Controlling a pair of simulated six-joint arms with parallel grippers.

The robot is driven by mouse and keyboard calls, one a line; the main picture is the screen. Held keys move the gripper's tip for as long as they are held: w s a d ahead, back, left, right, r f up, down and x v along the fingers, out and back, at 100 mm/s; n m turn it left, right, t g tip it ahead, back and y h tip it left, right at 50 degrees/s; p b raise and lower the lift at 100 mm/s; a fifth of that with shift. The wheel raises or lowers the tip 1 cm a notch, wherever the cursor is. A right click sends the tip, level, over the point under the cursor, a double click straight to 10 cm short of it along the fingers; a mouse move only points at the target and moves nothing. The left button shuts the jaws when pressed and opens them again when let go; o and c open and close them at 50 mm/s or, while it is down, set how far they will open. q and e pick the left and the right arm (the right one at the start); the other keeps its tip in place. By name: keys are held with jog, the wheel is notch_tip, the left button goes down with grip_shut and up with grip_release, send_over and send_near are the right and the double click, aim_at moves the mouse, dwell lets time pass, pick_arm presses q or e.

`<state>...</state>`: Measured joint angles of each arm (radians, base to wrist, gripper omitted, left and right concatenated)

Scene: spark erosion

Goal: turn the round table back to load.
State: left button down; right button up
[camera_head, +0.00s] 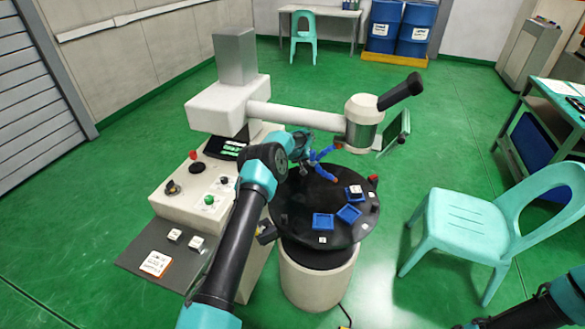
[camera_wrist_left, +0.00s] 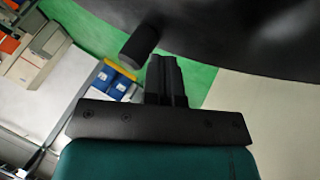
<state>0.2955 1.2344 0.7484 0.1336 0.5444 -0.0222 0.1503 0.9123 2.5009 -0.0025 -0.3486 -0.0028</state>
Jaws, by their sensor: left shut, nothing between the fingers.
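The black round table (camera_head: 318,232) sits on a pale drum base and carries blue trays (camera_head: 322,221), one holding a light block (camera_head: 355,190). Dark posts stand around its rim; one (camera_head: 284,220) is at the near left. The table's dark surface (camera_wrist_left: 240,30) fills the top there. My right gripper is out of view.
The machine's head (camera_head: 363,118) and blue hoses (camera_head: 320,156) with orange tips hang over the table's far side. The control console (camera_head: 210,190) stands to the left. A turquoise chair (camera_head: 465,225) is close on the right. Floor is clear between table and chair.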

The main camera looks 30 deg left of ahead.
pick_arm(q)
jog(key=shift+s+a+r, duration=0.1)
jog(key=shift+s+r, duration=0.15)
jog(key=shift+r, duration=0.05)
send_near(291, 175)
jog(key=x, duration=0.4)
jog(key=shift+w+f, duration=0.15)
jog(key=shift+f, duration=0.05)
